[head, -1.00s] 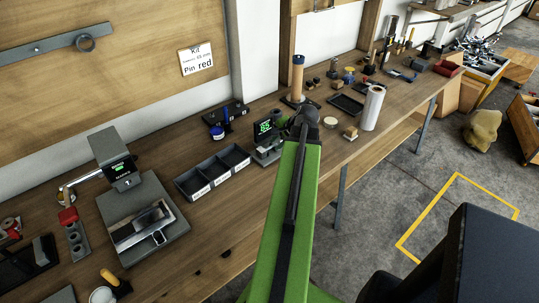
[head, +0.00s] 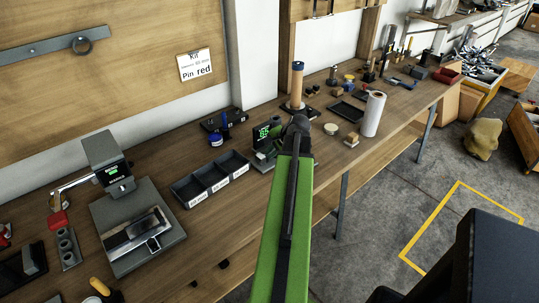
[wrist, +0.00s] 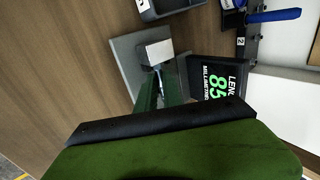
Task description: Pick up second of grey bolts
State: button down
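In the head view my gripper (head: 299,126) is at the end of my green arm, beside the length gauge (head: 263,134) with its green-lit display. In the wrist view my gripper's dark green fingers (wrist: 160,92) point at the gauge's grey base plate (wrist: 126,60) and a light grey block (wrist: 155,52). A thin grey piece (wrist: 159,76), perhaps a bolt, shows between the fingertips and the block. Whether the fingers grip it is unclear. The gauge display (wrist: 218,82) reads about 85 millimetres. No other grey bolts can be made out.
A black three-compartment tray (head: 210,180) lies left of the gauge. A black stand with a blue tool (wrist: 272,15) is close by.

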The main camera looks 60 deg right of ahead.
dwell(0.3)
notch_tip(320, 180, up, 5)
jog(key=p, duration=0.5)
jog(key=shift+d+r, duration=0.15)
jog(key=s+d+r+p, duration=0.5)
jog(key=s+d+p, duration=0.1)
jog(key=d, duration=0.3)
jog(key=shift+s+d+r, duration=0.2)
jog(key=shift+d+r, duration=0.05)
jog(key=shift+r, duration=0.1)
